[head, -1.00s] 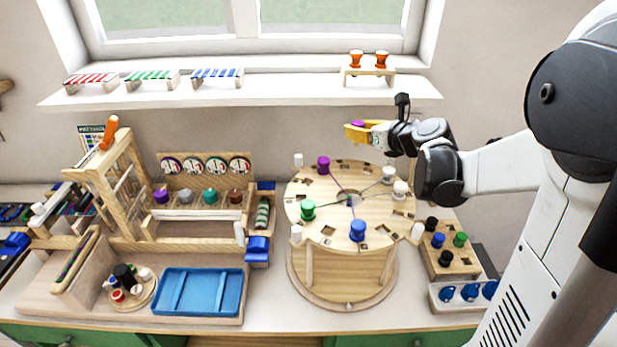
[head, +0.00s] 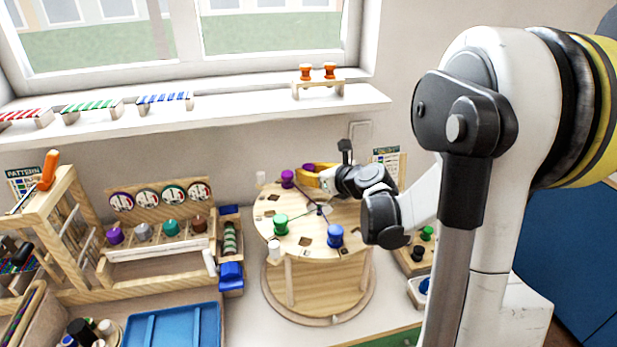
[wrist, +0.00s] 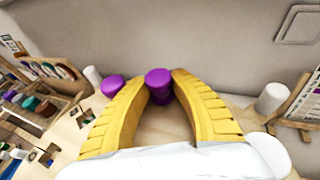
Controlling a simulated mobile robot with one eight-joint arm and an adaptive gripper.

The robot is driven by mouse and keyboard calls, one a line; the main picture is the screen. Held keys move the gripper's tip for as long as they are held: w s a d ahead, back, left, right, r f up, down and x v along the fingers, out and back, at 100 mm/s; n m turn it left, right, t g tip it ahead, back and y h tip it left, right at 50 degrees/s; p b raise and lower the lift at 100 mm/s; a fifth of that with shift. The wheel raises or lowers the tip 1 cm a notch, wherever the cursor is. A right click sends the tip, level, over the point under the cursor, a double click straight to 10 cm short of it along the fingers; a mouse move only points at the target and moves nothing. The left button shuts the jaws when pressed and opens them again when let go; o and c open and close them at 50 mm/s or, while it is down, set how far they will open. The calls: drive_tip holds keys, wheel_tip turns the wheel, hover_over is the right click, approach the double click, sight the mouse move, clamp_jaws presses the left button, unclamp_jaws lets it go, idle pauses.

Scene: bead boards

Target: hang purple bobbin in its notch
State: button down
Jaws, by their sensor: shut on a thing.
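My gripper (wrist: 158,95) has yellow fingers shut on a purple bobbin (wrist: 158,80), which sits between the fingertips. In the head view the gripper (head: 313,175) is at the back of the round wooden board (head: 305,242), and the held bobbin (head: 309,167) shows only as a small purple patch. A second purple bobbin (head: 287,177) stands on the board just left of the gripper; it also shows in the wrist view (wrist: 112,86), left of the left finger. Green (head: 280,224) and blue (head: 335,236) bobbins stand toward the board's front. The notch under the held bobbin is hidden.
White pegs (wrist: 92,75) (wrist: 272,97) stand to either side of the gripper. A wall is behind the board. A shelf (head: 215,118) with an orange-cup stand (head: 318,86) is above. A rack with coloured knobs (head: 160,240) stands at left; a blue tray (head: 175,326) is in front of it.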

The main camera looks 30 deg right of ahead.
drive_tip(key=shift+f, duration=0.25)
drive_tip(key=c, duration=1.5)
unclamp_jaws()
drive_tip(key=shift+o, duration=0.2)
drive_tip(key=shift+r, duration=0.1)
